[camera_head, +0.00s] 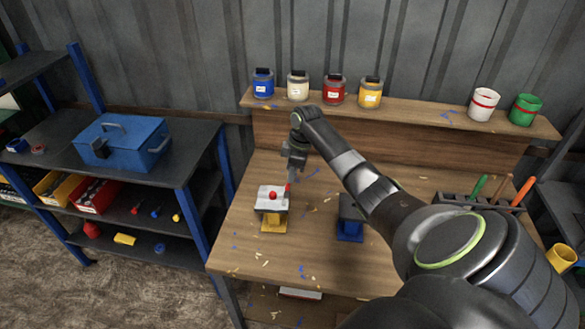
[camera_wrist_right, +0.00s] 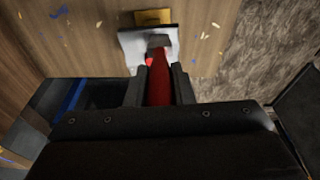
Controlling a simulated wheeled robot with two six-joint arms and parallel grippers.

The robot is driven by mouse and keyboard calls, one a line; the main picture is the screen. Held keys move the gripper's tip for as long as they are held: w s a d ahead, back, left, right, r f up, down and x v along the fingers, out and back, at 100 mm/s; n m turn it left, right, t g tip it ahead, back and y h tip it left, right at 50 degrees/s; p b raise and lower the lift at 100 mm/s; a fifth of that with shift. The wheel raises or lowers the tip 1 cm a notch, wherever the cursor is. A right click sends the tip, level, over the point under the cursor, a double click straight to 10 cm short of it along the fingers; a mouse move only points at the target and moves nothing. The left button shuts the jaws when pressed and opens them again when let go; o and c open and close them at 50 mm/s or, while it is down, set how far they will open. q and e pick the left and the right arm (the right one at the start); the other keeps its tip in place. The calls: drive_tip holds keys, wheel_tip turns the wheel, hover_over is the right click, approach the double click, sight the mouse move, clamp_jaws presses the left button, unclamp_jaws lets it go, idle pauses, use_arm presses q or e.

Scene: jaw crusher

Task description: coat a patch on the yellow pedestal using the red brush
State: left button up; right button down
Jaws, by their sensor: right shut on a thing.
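My right gripper (camera_head: 291,178) is just above the block's right side, shut on the red brush (camera_head: 289,188). In the right wrist view the brush's red handle (camera_wrist_right: 158,88) lies between the fingers, and its grey end reaches over the pale block (camera_wrist_right: 134,47). I cannot tell whether the brush touches the block. The yellow pedestal (camera_wrist_right: 153,17) shows beyond. My left gripper is not in view.
A blue pedestal (camera_head: 349,232) with a dark block stands to the right. A dark holder (camera_head: 455,198) with several colored handles is at the table's right. Several paint jars, including a red one (camera_head: 333,91), line the back shelf. A blue toolbox (camera_head: 122,143) sits on the left rack.

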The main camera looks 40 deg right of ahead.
drive_tip(key=w+d+b, duration=0.3)
drive_tip(key=b, duration=0.1)
drive_tip(key=shift+w+d, duration=0.1)
idle(0.8)
drive_tip(key=shift+r, duration=0.1)
wheel_tip(320, 180, up, 5)
drive_tip(key=p, duration=0.4)
drive_tip(key=shift+f, duration=0.2)
idle(1.0)
